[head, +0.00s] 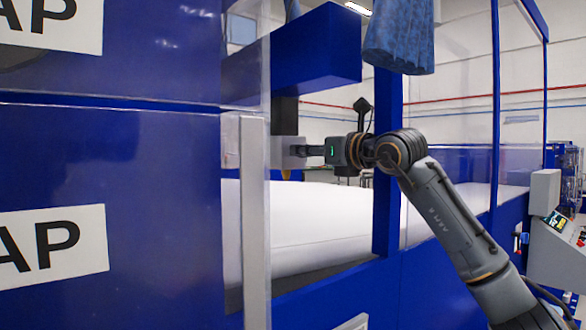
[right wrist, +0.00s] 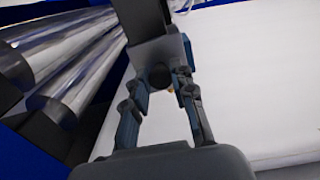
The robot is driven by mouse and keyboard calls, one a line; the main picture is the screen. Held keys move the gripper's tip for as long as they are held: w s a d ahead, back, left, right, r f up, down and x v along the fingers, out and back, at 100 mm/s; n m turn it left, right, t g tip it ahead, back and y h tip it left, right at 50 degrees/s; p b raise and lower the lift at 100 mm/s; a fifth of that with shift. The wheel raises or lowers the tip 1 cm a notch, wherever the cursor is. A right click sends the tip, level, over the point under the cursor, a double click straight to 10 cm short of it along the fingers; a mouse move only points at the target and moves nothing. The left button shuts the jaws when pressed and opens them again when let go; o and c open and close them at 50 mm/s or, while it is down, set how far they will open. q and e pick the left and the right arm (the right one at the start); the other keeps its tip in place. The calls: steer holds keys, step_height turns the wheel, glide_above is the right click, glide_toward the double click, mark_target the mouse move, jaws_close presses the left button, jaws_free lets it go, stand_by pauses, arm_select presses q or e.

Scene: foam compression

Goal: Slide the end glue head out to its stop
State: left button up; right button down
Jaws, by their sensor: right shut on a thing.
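The glue head (head: 292,152) is a small grey block hanging under the blue beam, above the white foam. In the right wrist view it is a dark grey block (right wrist: 157,45) with a round knob (right wrist: 160,75) facing my gripper. My right gripper (head: 312,151) reaches in from the right through the machine's opening. Its fingers (right wrist: 160,84) are closed around the knob, one on each side. The fingertips are partly hidden by the block. My left gripper is in neither view.
White foam (head: 320,215) lies below the glue head. Shiny rollers (right wrist: 60,60) run along the left in the wrist view. A blue post (head: 387,150) stands close beside my right arm. A blue beam (head: 310,60) is above. Blue panels fill the left.

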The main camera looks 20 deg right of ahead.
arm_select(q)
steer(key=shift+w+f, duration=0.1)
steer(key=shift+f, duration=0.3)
arm_select(e)
steer(key=shift+s+d+f, duration=0.1)
steer(key=shift+s, duration=0.2)
steer(key=c, duration=1.3)
jaws_free()
steer(key=shift+o, duration=0.9)
steer(key=shift+s+d, duration=0.1)
steer(key=shift+s, duration=0.2)
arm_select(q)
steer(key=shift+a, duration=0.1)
arm_select(e)
steer(key=v, duration=1.2)
